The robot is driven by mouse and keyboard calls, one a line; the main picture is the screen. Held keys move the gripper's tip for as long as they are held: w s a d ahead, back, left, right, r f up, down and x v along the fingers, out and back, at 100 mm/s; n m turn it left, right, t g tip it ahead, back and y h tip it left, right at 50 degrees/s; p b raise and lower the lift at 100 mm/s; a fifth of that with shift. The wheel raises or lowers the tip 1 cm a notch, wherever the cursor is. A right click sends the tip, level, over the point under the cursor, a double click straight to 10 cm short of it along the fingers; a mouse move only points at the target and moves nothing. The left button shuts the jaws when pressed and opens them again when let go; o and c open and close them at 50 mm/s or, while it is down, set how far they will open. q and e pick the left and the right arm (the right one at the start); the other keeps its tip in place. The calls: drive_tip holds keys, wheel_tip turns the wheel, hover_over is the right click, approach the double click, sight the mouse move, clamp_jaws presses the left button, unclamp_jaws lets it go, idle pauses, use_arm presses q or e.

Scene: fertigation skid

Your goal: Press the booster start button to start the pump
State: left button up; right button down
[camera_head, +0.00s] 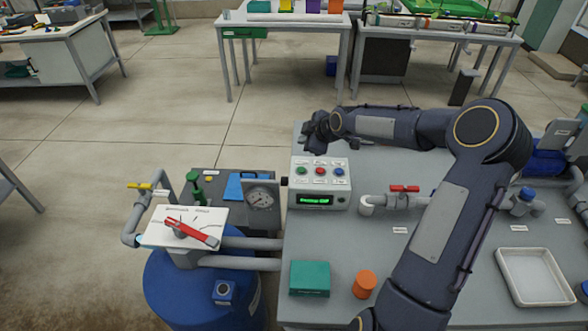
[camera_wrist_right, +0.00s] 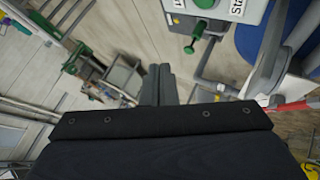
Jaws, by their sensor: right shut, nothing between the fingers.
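The control box (camera_head: 320,183) stands on the grey bench, with a green button (camera_head: 304,169), a red button (camera_head: 320,171) and a blue button (camera_head: 338,172) on its sloped face, and a lit green display (camera_head: 314,200) below. The button labels are too small to read in the head view. My right gripper (camera_head: 314,146) is shut and empty, above the back edge of the box and apart from the buttons. Its fingers show in the right wrist view (camera_wrist_right: 159,72); there, part of the box with a green button (camera_wrist_right: 205,3) shows at the top. My left gripper is out of view.
A pressure gauge (camera_head: 261,198), a red lever (camera_head: 193,232) on a white plate and a blue drum (camera_head: 200,290) lie left of the box. A red-handled valve (camera_head: 404,189) is to its right. A teal box (camera_head: 309,278) and an orange cylinder (camera_head: 365,284) stand in front.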

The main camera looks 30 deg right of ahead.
sight(304, 171)
drive_tip(key=shift+f, duration=0.1)
wheel_tip(304, 171, down, 9)
drive_tip(key=b, duration=0.6)
drive_tip(key=shift+r, duration=0.2)
idle(1.9)
drive_tip(key=shift+f+b, duration=0.4)
drive_tip(key=shift+b, duration=0.2)
drive_tip(key=shift+s+f+b, duration=0.1)
drive_tip(key=shift+f+b, duration=0.25)
drive_tip(key=shift+f, duration=0.05)
drive_tip(key=shift+r, duration=0.1)
idle(0.5)
drive_tip(key=shift+r+p, duration=0.55)
drive_tip(key=shift+r, duration=0.15)
drive_tip(key=shift+r, duration=0.1)
